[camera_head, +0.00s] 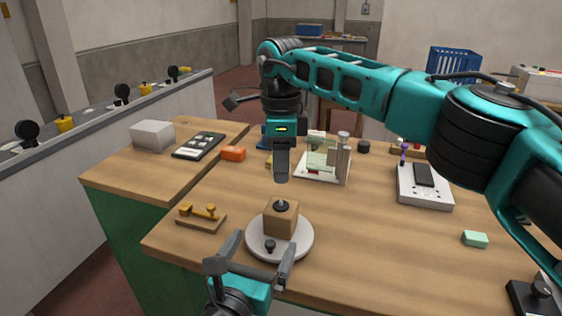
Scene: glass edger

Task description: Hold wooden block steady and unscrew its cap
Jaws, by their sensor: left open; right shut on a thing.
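The wooden block (281,220) stands upright on a round light-grey plate (303,246) near the table's front edge. A dark round cap (281,205) shows on its top.
A wooden stand with brass parts (201,215) lies left of the plate. An orange block (233,153), a white tray with upright pieces (322,168), a white device (424,186) and a green block (475,239) stand around. The table right of the plate is clear.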

